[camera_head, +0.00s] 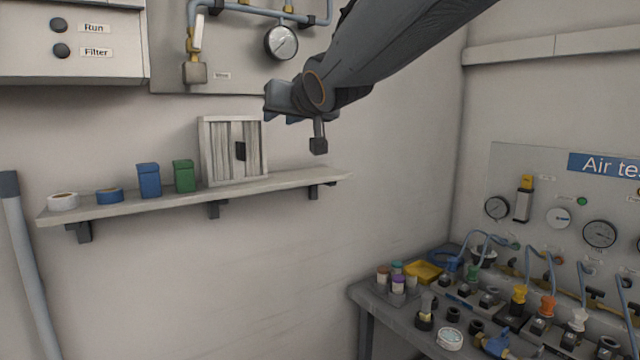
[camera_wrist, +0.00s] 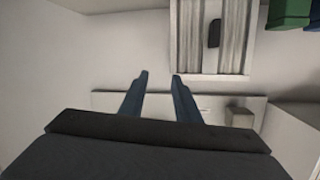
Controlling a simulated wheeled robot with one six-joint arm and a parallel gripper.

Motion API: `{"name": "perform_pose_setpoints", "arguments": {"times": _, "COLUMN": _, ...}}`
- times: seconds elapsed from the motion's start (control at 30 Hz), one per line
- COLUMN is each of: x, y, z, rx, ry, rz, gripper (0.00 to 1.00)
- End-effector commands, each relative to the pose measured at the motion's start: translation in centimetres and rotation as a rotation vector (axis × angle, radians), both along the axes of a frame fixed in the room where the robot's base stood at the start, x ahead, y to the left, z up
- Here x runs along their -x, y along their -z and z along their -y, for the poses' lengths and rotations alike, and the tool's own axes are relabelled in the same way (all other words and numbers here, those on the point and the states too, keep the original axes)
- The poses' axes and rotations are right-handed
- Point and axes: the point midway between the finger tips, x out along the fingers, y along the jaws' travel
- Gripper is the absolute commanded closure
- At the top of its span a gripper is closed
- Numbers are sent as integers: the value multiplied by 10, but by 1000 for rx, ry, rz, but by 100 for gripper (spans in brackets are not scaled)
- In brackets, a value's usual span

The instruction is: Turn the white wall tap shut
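The white wall tap (camera_head: 198,34) shows in the head view at the upper left, as a white lever on a brass fitting. Its lever stands roughly upright, along the short vertical pipe above a grey block. In the wrist view I cannot make out the tap, but the grey block (camera_wrist: 240,117) shows right of the fingers. My gripper (camera_wrist: 160,76) has two blue fingers, apart with nothing between them. In the head view my gripper (camera_head: 288,112) is in front of the wall, below and right of the tap and under the round gauge, clear of the lever.
A shelf (camera_head: 130,207) below carries a white slatted frame (camera_head: 206,150), a green box (camera_head: 184,176), a blue box (camera_head: 149,181) and tape rolls. A round gauge (camera_head: 281,43) hangs right of the tap. A crowded bench (camera_head: 405,315) stands at the lower right.

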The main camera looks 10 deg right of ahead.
Motion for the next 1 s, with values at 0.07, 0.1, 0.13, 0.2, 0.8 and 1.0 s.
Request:
{"name": "perform_pose_setpoints", "arguments": {"times": 0.07, "x": 0, "y": 13, "z": 6, "rx": 11, "ry": 11, "rz": -26, "gripper": 70}}
{"name": "perform_pose_setpoints", "arguments": {"times": 0.1, "x": 0, "y": 20, "z": 8, "rx": 17, "ry": 16, "rz": -38, "gripper": 70}}
{"name": "perform_pose_setpoints", "arguments": {"times": 0.13, "x": 0, "y": 25, "z": 10, "rx": 23, "ry": 20, "rz": -47, "gripper": 70}}
{"name": "perform_pose_setpoints", "arguments": {"times": 0.2, "x": 1, "y": 36, "z": 15, "rx": 34, "ry": 29, "rz": -69, "gripper": 70}}
{"name": "perform_pose_setpoints", "arguments": {"times": 0.8, "x": 14, "y": 126, "z": 56, "rx": 117, "ry": 95, "rz": -257, "gripper": 70}}
{"name": "perform_pose_setpoints", "arguments": {"times": 1.0, "x": 19, "y": 141, "z": 63, "rx": 131, "ry": 103, "rz": -290, "gripper": 70}}
